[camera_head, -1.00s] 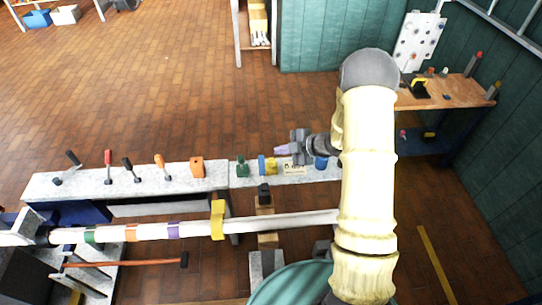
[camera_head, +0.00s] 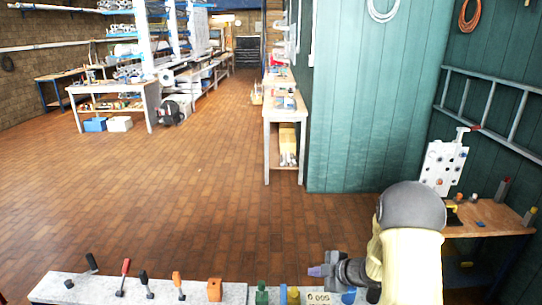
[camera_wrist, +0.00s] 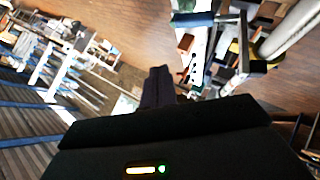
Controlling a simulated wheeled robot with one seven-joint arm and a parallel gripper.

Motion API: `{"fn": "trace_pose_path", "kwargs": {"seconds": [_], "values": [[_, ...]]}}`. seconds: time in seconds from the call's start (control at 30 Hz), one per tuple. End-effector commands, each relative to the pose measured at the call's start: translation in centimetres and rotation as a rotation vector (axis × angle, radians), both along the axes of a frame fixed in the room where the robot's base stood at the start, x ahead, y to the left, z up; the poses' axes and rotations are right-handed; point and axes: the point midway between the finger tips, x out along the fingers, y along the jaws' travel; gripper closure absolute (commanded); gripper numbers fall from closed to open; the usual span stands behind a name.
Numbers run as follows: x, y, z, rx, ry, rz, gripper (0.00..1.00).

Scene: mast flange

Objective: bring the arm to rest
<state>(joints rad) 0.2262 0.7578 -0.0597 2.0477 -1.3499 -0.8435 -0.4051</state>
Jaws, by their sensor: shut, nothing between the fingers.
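My arm, cream with a dark grey rounded elbow, rises at the lower right of the head view. My gripper (camera_head: 322,271) sticks out to the left of it, shut and empty, above the right part of the grey bench (camera_head: 55,289). In the wrist view my gripper (camera_wrist: 159,75) shows as dark fingers held together with nothing between them. The arm's lower part is cut off by the bottom edge of the head view.
On the bench stand several handled tools (camera_head: 123,277), an orange block (camera_head: 214,289) and a green piece (camera_head: 262,293). A wooden side table (camera_head: 490,216) stands at the right by the green wall (camera_head: 375,100). The brick floor (camera_head: 180,200) beyond the bench is clear.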

Motion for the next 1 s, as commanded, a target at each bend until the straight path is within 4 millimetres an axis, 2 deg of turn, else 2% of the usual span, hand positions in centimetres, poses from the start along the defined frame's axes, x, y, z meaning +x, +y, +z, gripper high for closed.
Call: {"fn": "trace_pose_path", "kwargs": {"seconds": [0.13,0.27,0.47,0.57,0.7,0.9,1.0], "values": [[0.2,-1.1,2.8,-0.036,0.049,-0.227,1.0],[-0.9,-2.3,4.7,-0.046,0.117,-0.441,1.0],[-4.7,-3.6,7.1,-0.026,0.252,-0.758,1.0],[-7.5,-3.8,8.0,0.001,0.335,-0.91,1.0],[-12.2,-3.6,8.9,0.047,0.468,-1.109,1.0],[-19.7,-1.8,9.6,0.129,0.693,-1.352,1.0],[-22.6,-0.9,9.8,0.162,0.785,-1.431,1.0]]}}
